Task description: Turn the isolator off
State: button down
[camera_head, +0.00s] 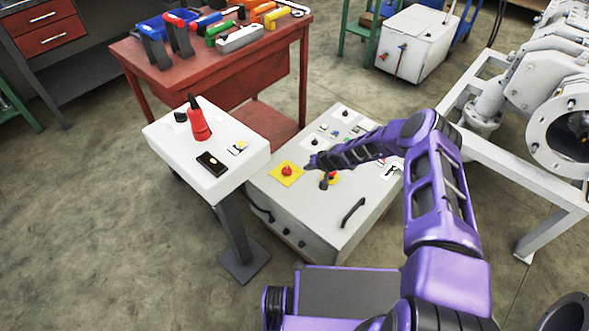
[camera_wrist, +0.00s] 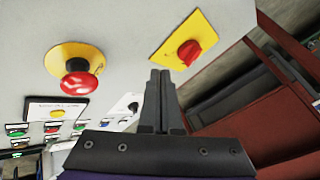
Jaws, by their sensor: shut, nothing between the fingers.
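The isolator is a red rotary knob on a square yellow plate (camera_head: 287,171), on the top panel of the grey control cabinet (camera_head: 282,208). In the wrist view the isolator's red knob (camera_wrist: 190,52) lies just beyond and to the right of my fingertips. My gripper (camera_head: 314,162) is above the panel, to the right of the isolator in the head view. In the wrist view my gripper (camera_wrist: 160,73) has its fingers together and empty, apart from the knob. The exact height of the fingertips above the panel is hard to tell.
A red mushroom button on a round yellow plate (camera_wrist: 82,82) stands left of my fingers; my arm partly covers it in the head view (camera_head: 333,178). Several small coloured buttons (camera_wrist: 50,128) lie farther left. A white pedestal (camera_head: 207,150) and a red tool table (camera_head: 215,68) stand close by.

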aim_at(291, 169)
jog(key=x, duration=0.3)
jog(key=shift+f+b, duration=0.15)
jog(key=shift+b, duration=0.15)
jog(key=shift+w+a, duration=0.25)
jog(key=shift+a, duration=1)
jog(key=shift+w+a, duration=0.15)
jog(key=shift+a, duration=0.65)
